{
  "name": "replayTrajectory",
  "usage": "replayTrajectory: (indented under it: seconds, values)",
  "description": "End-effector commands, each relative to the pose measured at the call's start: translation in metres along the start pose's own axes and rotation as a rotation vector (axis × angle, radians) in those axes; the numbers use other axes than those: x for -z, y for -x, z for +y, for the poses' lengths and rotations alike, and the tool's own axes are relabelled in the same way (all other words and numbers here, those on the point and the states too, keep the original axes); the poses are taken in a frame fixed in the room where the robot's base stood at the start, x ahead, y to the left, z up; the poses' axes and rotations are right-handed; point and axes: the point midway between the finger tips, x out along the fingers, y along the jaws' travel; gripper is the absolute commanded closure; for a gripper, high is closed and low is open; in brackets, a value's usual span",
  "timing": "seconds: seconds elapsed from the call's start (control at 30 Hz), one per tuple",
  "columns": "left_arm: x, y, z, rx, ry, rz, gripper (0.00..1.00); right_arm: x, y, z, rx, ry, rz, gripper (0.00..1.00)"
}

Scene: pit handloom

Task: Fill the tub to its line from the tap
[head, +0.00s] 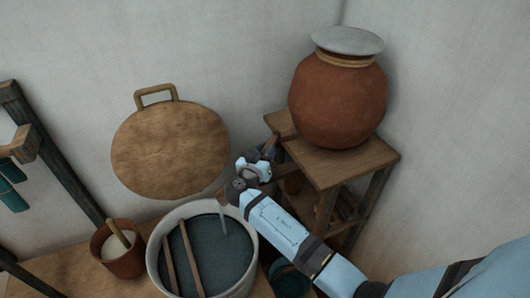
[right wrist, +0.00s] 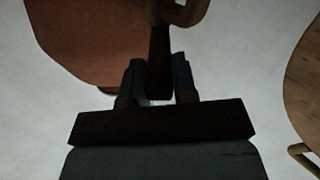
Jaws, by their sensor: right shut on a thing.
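The white-rimmed tub (head: 152,262) stands at the bottom middle of the head view, holding dark blue-grey liquid (head: 215,258). Two wooden sticks (head: 188,262) lie across its left part. A thin stream of water (head: 224,224) falls into it. My right gripper (head: 264,152) is above and behind the tub's right side, beside the clay pot's stand. In the right wrist view its fingers (right wrist: 158,80) are shut on a dark brown bar, seemingly the tap handle (right wrist: 159,45). My arm hides most of the tap. I cannot make out the fill line. My left gripper is out of view.
A big clay pot (head: 335,105) with a grey lid (head: 347,40) sits on a wooden stand (head: 345,165) at the right. A brown bucket (head: 122,262) with a stick stands left of the tub. A round wooden board (head: 170,148) leans on the wall.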

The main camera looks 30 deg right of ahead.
Motion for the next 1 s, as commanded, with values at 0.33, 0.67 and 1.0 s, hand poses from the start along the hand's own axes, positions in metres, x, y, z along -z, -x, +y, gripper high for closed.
replayTrajectory:
  seconds: [0.33,0.67,1.0]
  values:
    - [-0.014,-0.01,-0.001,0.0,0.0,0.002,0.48,-0.007,-0.002,0.013,0.134,0.0,0.029,1.0]
    - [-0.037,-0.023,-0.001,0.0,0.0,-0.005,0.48,-0.01,-0.009,0.037,0.414,0.0,0.086,1.0]
    - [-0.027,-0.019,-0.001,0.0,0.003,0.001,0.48,-0.009,-0.021,0.057,0.68,0.002,0.138,1.0]
